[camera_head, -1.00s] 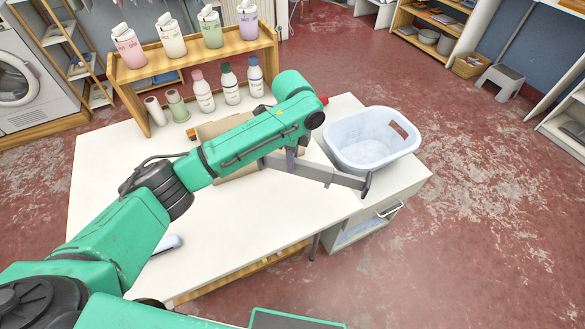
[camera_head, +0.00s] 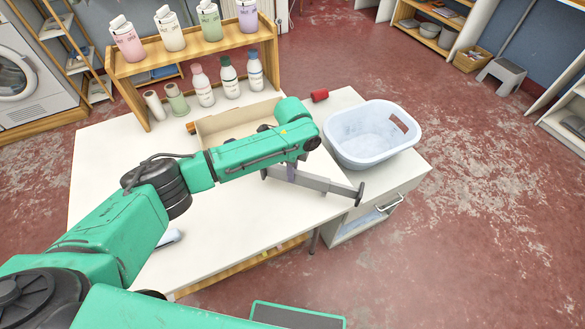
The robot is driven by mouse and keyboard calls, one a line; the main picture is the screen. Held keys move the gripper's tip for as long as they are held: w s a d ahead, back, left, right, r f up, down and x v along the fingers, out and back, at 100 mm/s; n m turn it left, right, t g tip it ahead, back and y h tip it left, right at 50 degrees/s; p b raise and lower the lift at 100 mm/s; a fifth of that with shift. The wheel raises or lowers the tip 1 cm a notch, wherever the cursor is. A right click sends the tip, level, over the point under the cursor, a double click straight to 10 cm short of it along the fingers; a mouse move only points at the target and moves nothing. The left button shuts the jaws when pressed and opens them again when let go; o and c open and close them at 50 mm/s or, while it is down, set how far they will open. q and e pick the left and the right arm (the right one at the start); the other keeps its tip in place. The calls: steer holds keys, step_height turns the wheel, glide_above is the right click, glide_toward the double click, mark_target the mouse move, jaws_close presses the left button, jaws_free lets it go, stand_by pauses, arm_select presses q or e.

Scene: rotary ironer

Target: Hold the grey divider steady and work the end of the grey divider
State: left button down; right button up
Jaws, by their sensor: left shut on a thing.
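My left arm comes in from the left and reaches over the white table. My left gripper (camera_head: 291,173) is shut on the grey divider (camera_head: 325,183), a long flat bar with a short crosspiece at its right end (camera_head: 360,191). The bar slants slightly down to the right, and its right end is close to the table's front edge. The arm's wrist hides part of the grip and the area behind it. I cannot tell whether the divider touches the table. My right gripper is not in view.
An open beige tray (camera_head: 212,127) lies behind my arm, partly covered by it. A pale blue basket (camera_head: 366,160) stands at the table's right, close to the divider. A red object (camera_head: 320,95) lies at the back. A wooden shelf (camera_head: 200,56) holds several bottles. The front-left tabletop (camera_head: 235,225) is mostly bare.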

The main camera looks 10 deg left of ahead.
arm_select(q)
steer(key=shift+f, duration=0.9)
steer(key=shift+f, duration=0.2)
steer(key=c, duration=0.9)
jaws_free()
steer(key=shift+r+p, duration=0.35)
steer(key=shift+p, duration=0.2)
jaws_close()
